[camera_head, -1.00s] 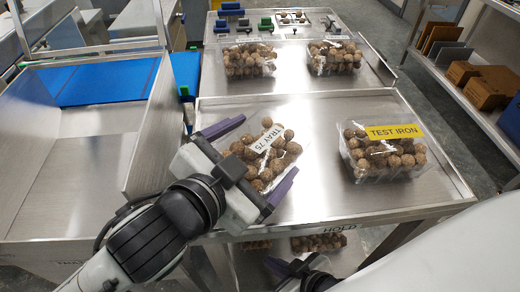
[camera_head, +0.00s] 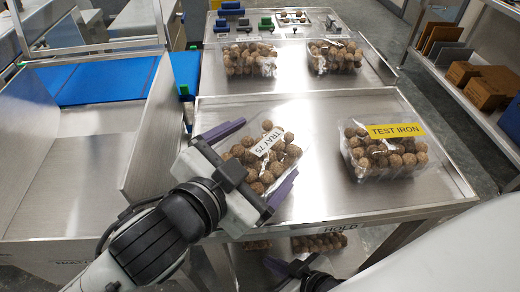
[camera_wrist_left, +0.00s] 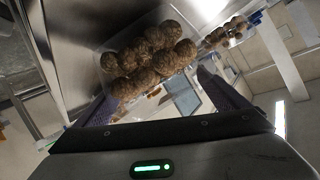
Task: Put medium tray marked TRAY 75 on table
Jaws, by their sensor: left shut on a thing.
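The clear clamshell tray marked TRAY 75 (camera_head: 268,143), full of brown round pieces, is at the left of the near steel table (camera_head: 318,196). My left gripper (camera_head: 254,160) is shut on it, with one purple finger along each side. I cannot tell whether the tray's underside touches the table. In the left wrist view the brown pieces (camera_wrist_left: 148,62) show beyond the fingers. My right gripper (camera_head: 290,272) is low at the bottom edge, partly cut off, and its fingers are not clear.
A tray labelled TEST IRON (camera_head: 396,130) stands at the right of the same table. Two more filled trays (camera_head: 249,60) (camera_head: 335,56) stand behind. A steel-walled bay (camera_head: 85,170) is at left. More pieces (camera_head: 318,243) lie below the table. Bare steel separates the front trays.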

